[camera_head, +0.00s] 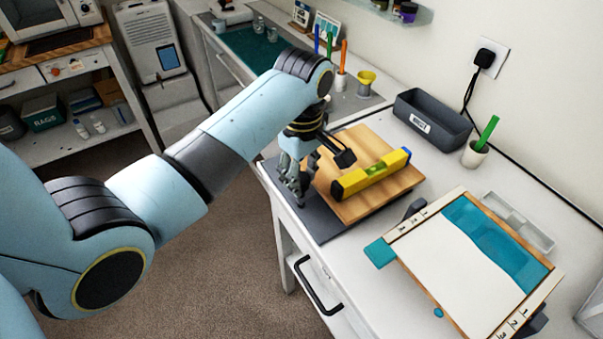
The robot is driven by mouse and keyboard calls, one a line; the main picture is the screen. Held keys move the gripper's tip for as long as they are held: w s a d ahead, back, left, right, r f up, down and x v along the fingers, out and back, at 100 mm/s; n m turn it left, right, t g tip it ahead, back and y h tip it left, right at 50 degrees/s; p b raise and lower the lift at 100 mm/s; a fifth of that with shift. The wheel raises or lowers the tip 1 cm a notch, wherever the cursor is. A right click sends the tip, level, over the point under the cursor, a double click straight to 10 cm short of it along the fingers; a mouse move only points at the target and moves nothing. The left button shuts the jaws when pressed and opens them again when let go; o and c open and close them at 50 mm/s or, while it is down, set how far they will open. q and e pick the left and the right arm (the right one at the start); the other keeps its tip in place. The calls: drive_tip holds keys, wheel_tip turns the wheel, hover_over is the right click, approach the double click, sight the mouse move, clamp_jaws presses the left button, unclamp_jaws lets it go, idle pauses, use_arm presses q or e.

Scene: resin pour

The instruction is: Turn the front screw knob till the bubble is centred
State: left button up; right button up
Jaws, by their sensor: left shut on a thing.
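A yellow spirit level (353,183) lies across a square wooden board (398,187). Its small vial (377,169) is near the middle of the level, but the bubble's place is too small to tell. The board rests above a dark grey base plate (322,226) at the table's front-left edge. My left gripper (300,192) points down at the board's near left corner and is shut on the front screw knob. The fingers hide most of the knob. My right gripper is not in view.
To the right, a frame (452,262) with a white sheet and teal area takes up the table. A drawer handle (312,288) sticks out in front.

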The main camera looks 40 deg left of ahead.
sight(302, 177)
use_arm(q)
drive_tip(key=n, duration=0.3)
drive_tip(key=shift+w+r, duration=0.15)
drive_tip(key=shift+n, duration=1.2)
drive_tip(key=shift+w, duration=0.1)
drive_tip(key=o, duration=0.7)
drive_tip(key=shift+r, duration=0.1)
drive_tip(key=o, duration=0.5)
drive_tip(key=shift+c, duration=0.2)
wheel_tip(302, 177, up, 7)
drive_tip(key=shift+r, duration=0.1)
